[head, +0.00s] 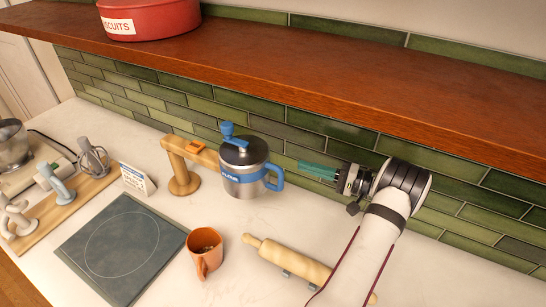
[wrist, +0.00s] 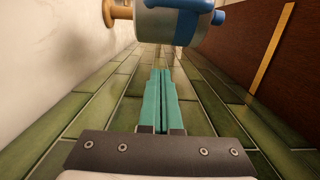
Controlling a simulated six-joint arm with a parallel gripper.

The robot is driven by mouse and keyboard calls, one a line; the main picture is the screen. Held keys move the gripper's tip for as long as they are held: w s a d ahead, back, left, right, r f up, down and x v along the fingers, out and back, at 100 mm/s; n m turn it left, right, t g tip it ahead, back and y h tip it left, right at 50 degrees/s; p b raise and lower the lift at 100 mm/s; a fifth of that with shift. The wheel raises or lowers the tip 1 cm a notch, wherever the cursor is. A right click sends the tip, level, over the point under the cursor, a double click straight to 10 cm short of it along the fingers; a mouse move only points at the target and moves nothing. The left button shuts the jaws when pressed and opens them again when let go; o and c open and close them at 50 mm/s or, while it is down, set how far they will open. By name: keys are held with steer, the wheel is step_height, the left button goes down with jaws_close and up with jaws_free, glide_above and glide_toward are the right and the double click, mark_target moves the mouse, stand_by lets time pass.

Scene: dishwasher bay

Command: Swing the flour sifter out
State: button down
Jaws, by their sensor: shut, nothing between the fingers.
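The flour sifter (head: 243,172) is a steel cup with a dark lid, a blue knob, a blue band with lettering and a blue side handle (head: 273,178). It hangs at the end of a wooden bracket arm (head: 190,150), close to the tiled wall. My gripper (head: 302,170) has teal fingers pointing left at the sifter. It is shut and empty, to the right of the handle with a gap between them. In the wrist view the sifter (wrist: 157,25) shows at the top, beyond the closed fingertips (wrist: 161,72), cut off by the frame edge.
A wooden shelf (head: 300,75) with a red biscuit tin (head: 150,18) runs above. An orange mug (head: 205,250), a rolling pin (head: 285,262) and a grey slab (head: 122,245) lie on the counter. A small card (head: 137,180) stands left of the bracket. Utensils on a wooden board (head: 60,208) stand farther left.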

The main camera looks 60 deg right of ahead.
mark_target(268, 168)
steer(key=w+a, duration=0.1)
steer(key=w, duration=0.9)
steer(key=shift+a, duration=0.1)
steer(key=shift+s+a, duration=0.2)
steer(key=shift+a, duration=0.8)
steer(key=shift+s+a, duration=0.2)
steer(key=shift+a, duration=0.75)
steer(key=s, duration=1)
steer(key=shift+a, duration=0.2)
